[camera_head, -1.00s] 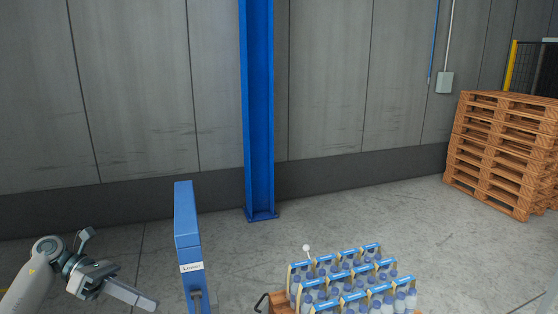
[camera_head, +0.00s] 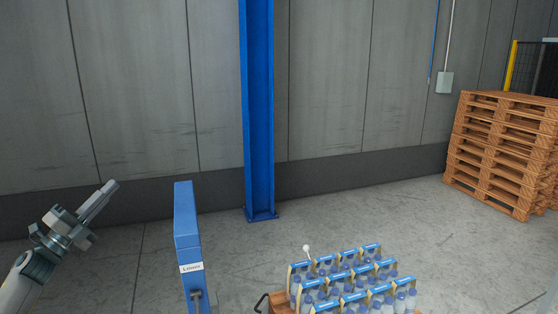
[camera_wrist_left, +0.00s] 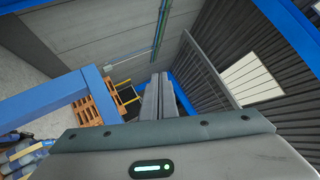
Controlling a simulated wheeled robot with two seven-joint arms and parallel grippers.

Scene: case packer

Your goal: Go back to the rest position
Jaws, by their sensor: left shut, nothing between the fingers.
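My left gripper (camera_head: 108,187) is at the left of the head view, raised and pointing up and to the right. Its two fingers are together with nothing between them. In the left wrist view the shut fingers (camera_wrist_left: 158,98) point away toward the wall and ceiling, clear of any object. My right gripper is not in the head view.
A blue post with a label (camera_head: 187,230) stands right of my left gripper. Bottle packs with blue-topped carriers (camera_head: 350,280) sit at the bottom. A blue column (camera_head: 258,110) stands at the wall. Stacked wooden pallets (camera_head: 503,150) are at right. Floor between is clear.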

